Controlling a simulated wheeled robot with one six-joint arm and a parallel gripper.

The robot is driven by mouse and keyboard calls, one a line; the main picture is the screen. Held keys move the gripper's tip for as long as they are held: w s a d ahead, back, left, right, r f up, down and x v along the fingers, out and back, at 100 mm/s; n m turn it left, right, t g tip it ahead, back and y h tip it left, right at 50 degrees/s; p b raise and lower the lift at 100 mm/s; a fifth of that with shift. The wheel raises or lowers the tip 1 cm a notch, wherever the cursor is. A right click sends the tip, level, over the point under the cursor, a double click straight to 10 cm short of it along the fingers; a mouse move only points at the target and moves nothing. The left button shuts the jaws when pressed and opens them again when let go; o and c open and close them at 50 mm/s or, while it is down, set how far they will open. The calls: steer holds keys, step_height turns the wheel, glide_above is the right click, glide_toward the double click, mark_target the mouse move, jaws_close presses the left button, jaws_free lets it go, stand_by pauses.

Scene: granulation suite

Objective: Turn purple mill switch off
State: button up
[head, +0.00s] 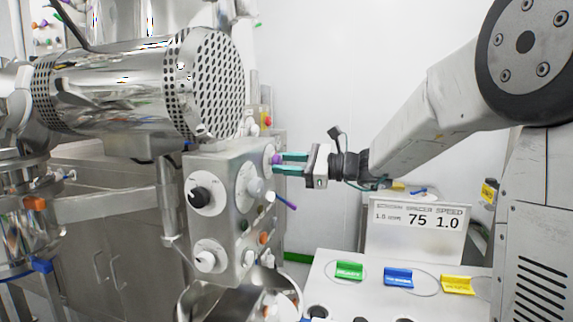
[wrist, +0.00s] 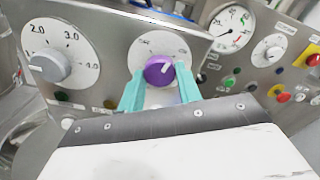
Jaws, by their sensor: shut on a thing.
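The purple mill switch (wrist: 157,71) is a round knob on a white dial plate, on the side of a steel control box (head: 225,155). Its pale pointer line is partly visible, and the small dial labels are too blurred to read. In the head view only a bit of the purple knob (head: 276,159) shows between the fingers. My gripper (head: 284,163) has teal fingers and reaches the box from the right. In the wrist view, my gripper (wrist: 160,76) has one finger on each side of the purple knob and is shut on it.
A grey numbered knob (wrist: 49,65) is left of the switch. A pressure gauge (wrist: 231,29) and a panel with coloured buttons (wrist: 273,91) stand right. A perforated steel drum (head: 140,85) is above the box. Green, blue and yellow holders (head: 398,277) sit on a white bench.

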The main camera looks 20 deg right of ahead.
steer(key=n, duration=1.2)
steer(key=shift+n, duration=0.3)
stand_by(0.4)
steer(key=o, duration=1)
steer(key=shift+r, duration=0.1)
steer(key=v, duration=0.7)
steer(key=shift+s+d, duration=0.2)
steer(key=shift+d, duration=0.15)
